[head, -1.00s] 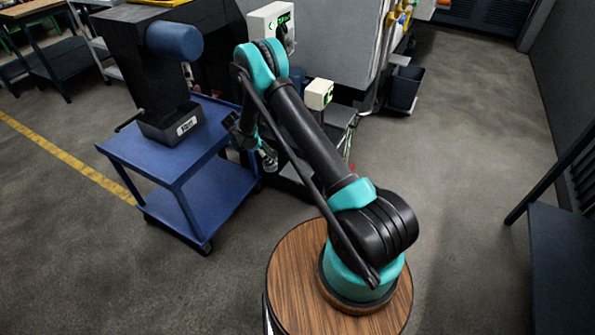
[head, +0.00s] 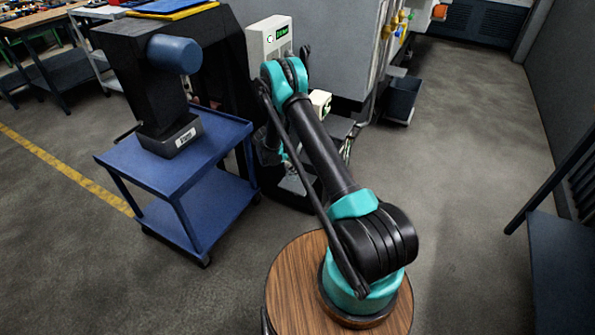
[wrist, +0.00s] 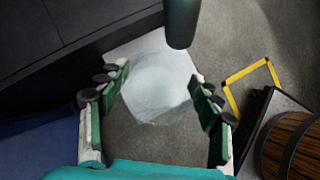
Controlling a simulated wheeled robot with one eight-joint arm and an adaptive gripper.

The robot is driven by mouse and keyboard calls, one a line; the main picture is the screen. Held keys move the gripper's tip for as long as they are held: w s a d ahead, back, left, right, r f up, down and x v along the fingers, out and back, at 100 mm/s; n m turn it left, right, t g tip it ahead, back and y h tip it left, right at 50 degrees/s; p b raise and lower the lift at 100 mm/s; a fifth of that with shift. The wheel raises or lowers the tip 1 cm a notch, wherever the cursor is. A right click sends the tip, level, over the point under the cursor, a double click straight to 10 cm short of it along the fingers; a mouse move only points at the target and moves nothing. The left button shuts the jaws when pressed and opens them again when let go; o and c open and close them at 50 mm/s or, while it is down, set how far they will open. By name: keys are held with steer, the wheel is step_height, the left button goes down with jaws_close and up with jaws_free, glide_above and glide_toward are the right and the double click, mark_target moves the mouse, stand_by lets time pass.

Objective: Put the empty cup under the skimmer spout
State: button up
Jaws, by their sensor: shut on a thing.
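In the wrist view a pale, frosted, translucent cup (wrist: 158,88) sits between the two fingers of my gripper (wrist: 160,92), which is shut on it. Its inside looks blurred, so I cannot tell its contents. A dark green-grey cylinder (wrist: 182,20), perhaps the skimmer spout, comes down from the top edge and overlaps the cup's far right edge in the picture. I cannot tell the height gap between them. In the head view my arm hides most of the gripper, and the cup cannot be made out. A white box with a green display (head: 269,42) stands just behind my arm.
A blue cart (head: 165,172) carrying a dark machine with a blue cylinder (head: 174,54) stands left of my arm. A small cream box (head: 320,101) is close behind the arm. A dark bin (head: 402,98) stands farther right. Open floor lies right of my arm.

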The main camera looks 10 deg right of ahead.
mark_target(299, 165)
steer(key=shift+w+d, duration=0.25)
steer(key=shift+d, duration=0.65)
steer(key=shift+w+d, duration=0.15)
steer(key=shift+d, duration=0.4)
steer(key=shift+a+f, duration=0.15)
steer(key=shift+f, duration=1.6)
steer(key=o, duration=1.1)
steer(key=shift+f, duration=0.1)
steer(key=shift+o, duration=0.2)
